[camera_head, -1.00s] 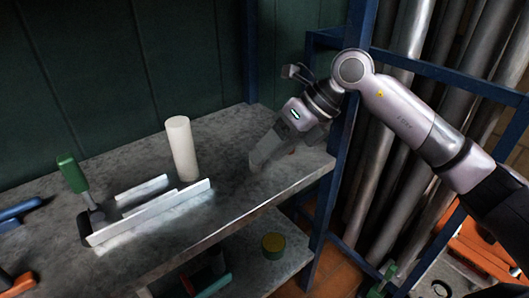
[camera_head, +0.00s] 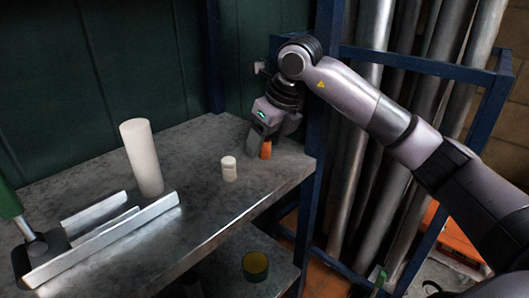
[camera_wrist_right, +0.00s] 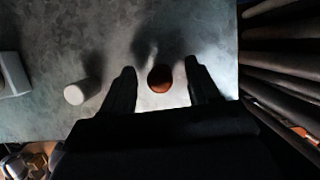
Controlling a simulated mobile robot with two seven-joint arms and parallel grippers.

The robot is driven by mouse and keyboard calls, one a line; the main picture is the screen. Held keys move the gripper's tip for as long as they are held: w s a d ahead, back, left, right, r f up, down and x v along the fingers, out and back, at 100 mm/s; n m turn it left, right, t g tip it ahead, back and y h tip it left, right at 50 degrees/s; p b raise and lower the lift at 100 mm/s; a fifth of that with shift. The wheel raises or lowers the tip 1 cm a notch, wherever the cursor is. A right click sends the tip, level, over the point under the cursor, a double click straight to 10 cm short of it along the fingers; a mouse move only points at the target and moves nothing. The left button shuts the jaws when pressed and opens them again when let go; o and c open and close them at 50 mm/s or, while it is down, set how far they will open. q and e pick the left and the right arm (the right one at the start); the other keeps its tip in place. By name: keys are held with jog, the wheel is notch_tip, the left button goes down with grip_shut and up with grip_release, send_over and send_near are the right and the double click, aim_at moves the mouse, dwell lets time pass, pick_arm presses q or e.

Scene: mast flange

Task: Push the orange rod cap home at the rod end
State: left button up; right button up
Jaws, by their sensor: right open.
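The orange cap (camera_head: 266,149) stands on the grey bench near its right end. In the right wrist view the orange cap (camera_wrist_right: 160,78) is a round orange-brown shape seen from above. My right gripper (camera_head: 267,140) points down over it and is open. In the wrist view its two fingers (camera_wrist_right: 160,81) stand on either side of the cap, with a gap on both sides. A small white cylinder (camera_head: 229,169) stands to the left of the gripper; the wrist view also shows it (camera_wrist_right: 75,94). I cannot make out the rod end. My left gripper is out of view.
A tall white cylinder (camera_head: 142,158) stands behind a metal channel fixture (camera_head: 105,238) with a green handle (camera_head: 9,201). A blue frame post (camera_head: 315,150) and grey pipes (camera_head: 350,190) bound the right side. Bare bench lies between the tall cylinder and the small one.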

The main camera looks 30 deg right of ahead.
jog(key=shift+f, duration=0.1)
jog(key=c, duration=1.1)
